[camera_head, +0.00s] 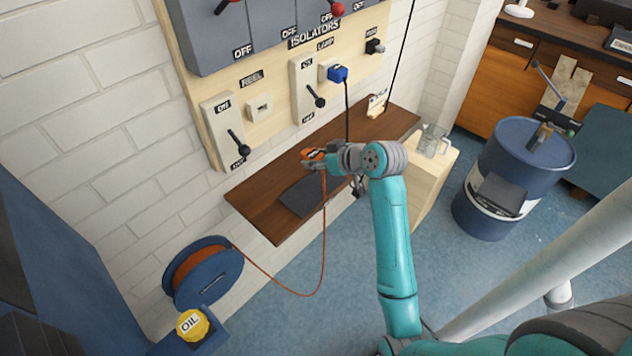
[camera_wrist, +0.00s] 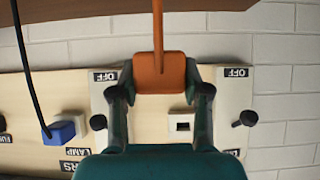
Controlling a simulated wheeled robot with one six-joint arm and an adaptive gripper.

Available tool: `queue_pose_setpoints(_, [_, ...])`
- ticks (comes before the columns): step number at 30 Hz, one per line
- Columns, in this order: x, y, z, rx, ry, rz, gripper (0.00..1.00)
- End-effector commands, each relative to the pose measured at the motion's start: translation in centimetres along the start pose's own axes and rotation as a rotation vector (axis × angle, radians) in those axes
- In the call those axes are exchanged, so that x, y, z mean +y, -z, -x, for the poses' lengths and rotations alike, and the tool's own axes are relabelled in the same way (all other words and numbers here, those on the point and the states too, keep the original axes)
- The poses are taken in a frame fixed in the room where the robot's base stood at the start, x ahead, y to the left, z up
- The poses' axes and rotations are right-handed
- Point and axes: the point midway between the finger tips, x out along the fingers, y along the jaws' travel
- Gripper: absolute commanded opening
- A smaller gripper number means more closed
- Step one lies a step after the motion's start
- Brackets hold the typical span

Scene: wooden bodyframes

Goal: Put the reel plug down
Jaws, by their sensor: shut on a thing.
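The reel plug (camera_wrist: 158,73) is orange, with an orange cable running from it. In the wrist view it sits between the fingertips of my gripper (camera_wrist: 160,88), which is shut on it. In the head view the orange plug (camera_head: 312,154) and my gripper (camera_head: 318,161) are over the brown wooden shelf (camera_head: 262,202), in front of the isolator board. The cable hangs from the plug in a loop to the blue reel (camera_head: 205,270) at the lower left. A dark flat mat (camera_head: 300,196) lies on the shelf below the gripper.
The board carries a REEL socket (camera_head: 259,107), empty, and a blue plug (camera_head: 338,73) in the LAMP socket with a black cable hanging down. A small stand (camera_head: 377,104) is on the shelf's right part. A glass jug (camera_head: 432,141) and blue barrel (camera_head: 510,170) stand at right.

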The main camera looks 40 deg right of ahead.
Motion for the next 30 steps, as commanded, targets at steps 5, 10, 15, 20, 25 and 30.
queue_pose_setpoints(5, [-0.1,-2.3,-1.1,-0.003,0.001,-0.004,0.05])
queue_pose_setpoints(10, [-0.1,-4.6,-2.7,-0.002,0.0,-0.002,0.05])
queue_pose_setpoints(15, [-0.1,-5.6,-3.5,0.0,-0.001,-0.001,0.05])
queue_pose_setpoints(20, [-0.1,-6.8,-4.3,-0.002,0.0,-0.003,0.05])
queue_pose_setpoints(25, [-0.1,-8.5,-5.5,-0.002,0.001,-0.002,0.05])
queue_pose_setpoints(30, [-0.1,-8.6,-5.5,0.001,-0.001,-0.001,0.05])
